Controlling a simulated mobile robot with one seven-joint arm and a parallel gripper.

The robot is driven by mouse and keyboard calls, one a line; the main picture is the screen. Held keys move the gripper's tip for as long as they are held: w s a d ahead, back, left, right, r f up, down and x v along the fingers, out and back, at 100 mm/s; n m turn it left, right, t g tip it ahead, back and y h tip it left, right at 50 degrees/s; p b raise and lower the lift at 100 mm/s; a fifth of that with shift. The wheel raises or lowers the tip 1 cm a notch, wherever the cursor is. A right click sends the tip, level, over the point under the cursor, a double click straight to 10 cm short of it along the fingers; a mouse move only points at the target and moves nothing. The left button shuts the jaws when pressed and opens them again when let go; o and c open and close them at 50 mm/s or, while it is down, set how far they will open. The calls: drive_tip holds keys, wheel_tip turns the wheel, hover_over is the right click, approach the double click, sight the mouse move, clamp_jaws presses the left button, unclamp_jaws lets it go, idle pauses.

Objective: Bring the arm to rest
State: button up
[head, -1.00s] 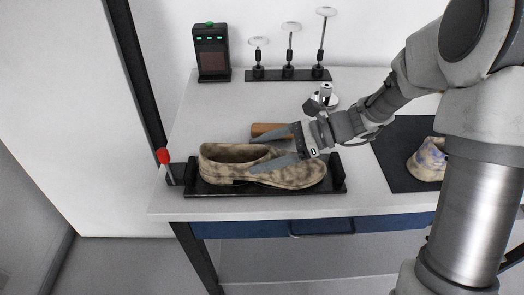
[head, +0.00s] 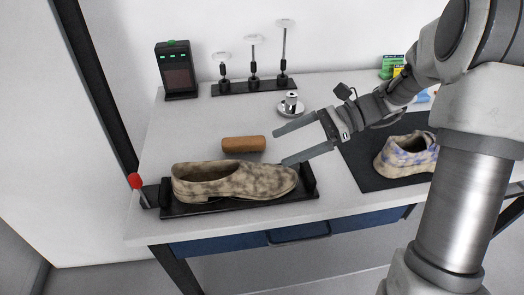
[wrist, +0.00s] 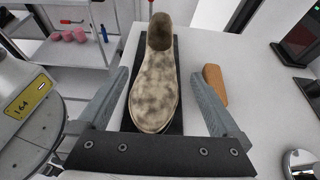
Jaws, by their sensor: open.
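My gripper (head: 279,145) is open and empty, with its two grey fingers wide apart above the table, just past the toe of a mottled beige shoe. That shoe (head: 225,181) lies on a black tray-like holder (head: 235,207) at the table's front left. In the wrist view the shoe (wrist: 156,85) shows between and beyond the open fingers (wrist: 160,90), apart from them. My arm reaches in from the right side of the head view.
A wooden cylinder (head: 244,144) lies behind the shoe. A second, bluish shoe (head: 405,154) sits on a dark mat (head: 362,168) at right. A metal knob-like piece (head: 291,105), a rack of discs on posts (head: 254,84) and a black device (head: 177,70) stand farther back.

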drive_tip(key=s+d+r+n+t+h+p, duration=0.6)
drive_tip(key=s+d+r+n+t+h, duration=0.2)
drive_tip(key=s+d+r+n+h, duration=0.3)
drive_tip(key=s+r+n+h, duration=0.2)
drive_tip(key=s+n, duration=0.2)
drive_tip(key=s, duration=0.1)
drive_tip(key=shift+s+d+r+t, duration=0.2)
drive_tip(key=shift+s+r+t, duration=0.05)
drive_tip(key=shift+s+t, duration=0.15)
